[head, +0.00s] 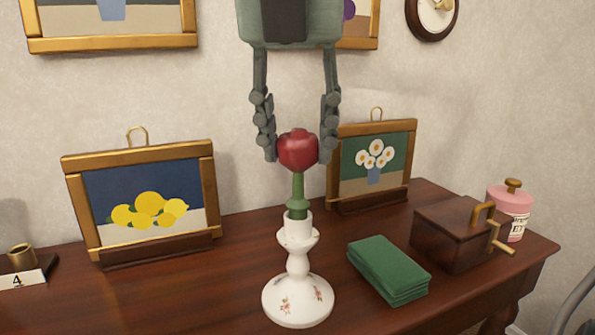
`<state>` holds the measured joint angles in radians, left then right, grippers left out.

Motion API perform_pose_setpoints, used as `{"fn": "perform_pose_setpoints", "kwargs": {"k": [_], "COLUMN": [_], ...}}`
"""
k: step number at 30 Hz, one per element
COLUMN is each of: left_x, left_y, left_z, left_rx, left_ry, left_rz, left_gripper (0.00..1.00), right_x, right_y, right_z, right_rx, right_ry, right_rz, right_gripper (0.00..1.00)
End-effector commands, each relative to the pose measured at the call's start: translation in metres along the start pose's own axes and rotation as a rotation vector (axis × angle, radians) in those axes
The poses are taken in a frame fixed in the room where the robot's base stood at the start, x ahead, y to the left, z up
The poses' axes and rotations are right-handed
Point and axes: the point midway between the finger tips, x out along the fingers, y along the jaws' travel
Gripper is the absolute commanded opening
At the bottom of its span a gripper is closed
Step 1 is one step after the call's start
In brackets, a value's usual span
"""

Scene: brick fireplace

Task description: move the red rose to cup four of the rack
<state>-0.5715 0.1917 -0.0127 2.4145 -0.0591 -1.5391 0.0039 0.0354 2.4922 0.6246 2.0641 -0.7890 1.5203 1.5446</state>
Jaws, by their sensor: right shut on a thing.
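The red rose (297,150) has a rounded red head and a green stem. It stands upright with its lower end at the mouth of a white candlestick-shaped holder (298,263) with small flower patterns. It looks seated in the holder's socket. My right gripper (298,152) comes from above, with its fingers on both sides of the rose head, shut on it. Part of the rack (37,271) shows at the left edge, with a brass cup (22,254) and a label "4". The other cups are outside the view. My left gripper is not in view.
A lemon picture (145,247) on a stand is between rack and holder. A daisy picture (373,192) stands behind right. A green cloth stack (388,266), a wooden crank box (450,233) and a pink jar (507,208) are at right. Bare tabletop lies front left.

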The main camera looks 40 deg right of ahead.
Motion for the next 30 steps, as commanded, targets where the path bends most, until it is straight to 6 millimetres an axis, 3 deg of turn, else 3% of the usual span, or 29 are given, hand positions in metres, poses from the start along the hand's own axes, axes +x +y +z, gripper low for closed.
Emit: {"fn": "perform_pose_setpoints", "kwargs": {"k": [30], "left_x": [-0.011], "left_y": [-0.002], "left_z": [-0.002], "left_rx": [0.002], "left_ry": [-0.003], "left_rz": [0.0], "left_gripper": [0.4], "right_x": [-0.02], "right_y": [0.0], "right_z": [0.006], "right_rx": [0.001], "right_ry": [-0.001], "right_rz": [0.0], "right_gripper": [0.18]}}
